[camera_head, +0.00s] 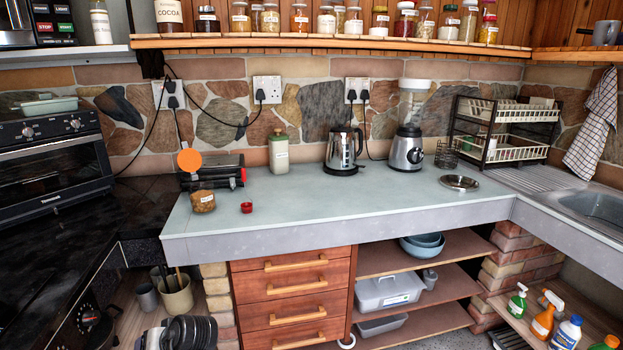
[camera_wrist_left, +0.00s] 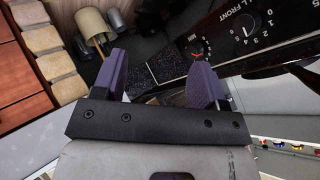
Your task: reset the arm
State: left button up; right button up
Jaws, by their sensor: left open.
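My left gripper (camera_wrist_left: 157,68) shows in the left wrist view, with its two purple fingers wide apart and nothing between them. Past the fingers are a dark speckled surface and a black appliance panel with a dial (camera_wrist_left: 248,22). I do not make out either gripper in the head view. My right gripper shows in neither view. The task names no object.
The worktop (camera_head: 340,205) holds a kettle (camera_head: 343,150), blender (camera_head: 407,148), small jar (camera_head: 203,201) and red cup (camera_head: 247,207); its front middle is clear. Wooden drawers (camera_head: 291,300) are below. A beige pot (camera_head: 177,298) stands left of the brick pillar (camera_head: 217,290).

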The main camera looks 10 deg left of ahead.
pick_arm(q)
jog(key=d+r+m+t+h, duration=0.2)
jog(key=d+r+t+h, duration=0.1)
jog(key=d+r+t, duration=0.15)
jog(key=s+d+m+t+h+p, duration=0.3)
jog(key=s+d+m+t+h, duration=0.15)
jog(key=s+d, duration=0.5)
jog(key=s+d+f+m+g+h+p, duration=0.1)
jog(key=s+d+f+g+p, duration=0.1)
jog(key=s+f, duration=0.5)
jog(key=s+d+f+g+h+p, duration=0.1)
jog(key=s+f+g+p, duration=0.15)
jog(key=s, duration=0.85)
jog(key=s+d+f+m+g+h+p, duration=0.1)
jog(key=s+d+f+g, duration=0.2)
jog(key=s, duration=0.6)
notch_tip(320, 180, up, 37)
jog(key=a+p, duration=0.1)
jog(key=p, duration=3.6)
jog(key=shift+w+p, duration=0.2)
jog(key=shift+p, duration=0.2)
jog(key=shift+f, duration=0.1)
